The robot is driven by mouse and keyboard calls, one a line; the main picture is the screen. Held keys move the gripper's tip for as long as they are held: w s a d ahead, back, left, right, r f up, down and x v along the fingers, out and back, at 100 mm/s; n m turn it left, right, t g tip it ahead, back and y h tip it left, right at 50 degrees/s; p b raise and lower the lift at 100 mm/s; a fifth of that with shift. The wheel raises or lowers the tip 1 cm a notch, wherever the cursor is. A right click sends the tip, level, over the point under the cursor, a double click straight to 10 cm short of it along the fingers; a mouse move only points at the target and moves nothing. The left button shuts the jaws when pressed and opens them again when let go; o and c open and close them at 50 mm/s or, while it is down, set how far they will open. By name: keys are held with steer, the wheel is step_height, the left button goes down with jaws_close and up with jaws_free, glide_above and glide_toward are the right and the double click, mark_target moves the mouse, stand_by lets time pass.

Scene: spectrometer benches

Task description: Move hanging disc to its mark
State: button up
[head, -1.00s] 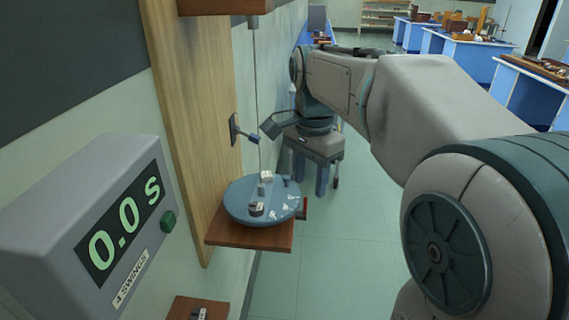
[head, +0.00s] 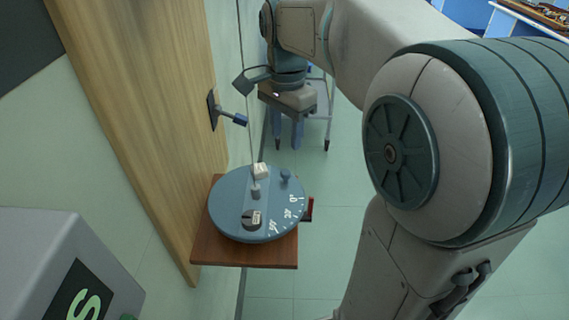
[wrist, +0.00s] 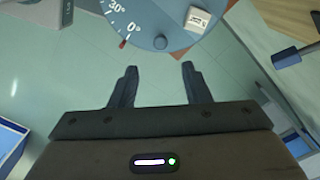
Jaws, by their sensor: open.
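The hanging disc (head: 228,205) is a round blue-grey plate on a thin wire, with degree numbers along its right rim. It carries a small knob (head: 285,175), a white block (head: 261,171) and a dark labelled weight (head: 252,219). A red mark (head: 307,208) sits beside the rim on the right; in the wrist view, the red mark (wrist: 122,43) is near the 0° number. My gripper (head: 287,137) is open and empty beyond the disc.
A wooden shelf (head: 210,252) lies under the disc, fixed to a tall wooden board (head: 140,100). A lever with a blue end (head: 240,119) sticks out from the board above the disc. A grey timer box (head: 60,250) stands at lower left.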

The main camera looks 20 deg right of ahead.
mark_target(286, 171)
step_height(286, 171, down, 10)
steer(key=shift+f, duration=0.2)
jaws_close()
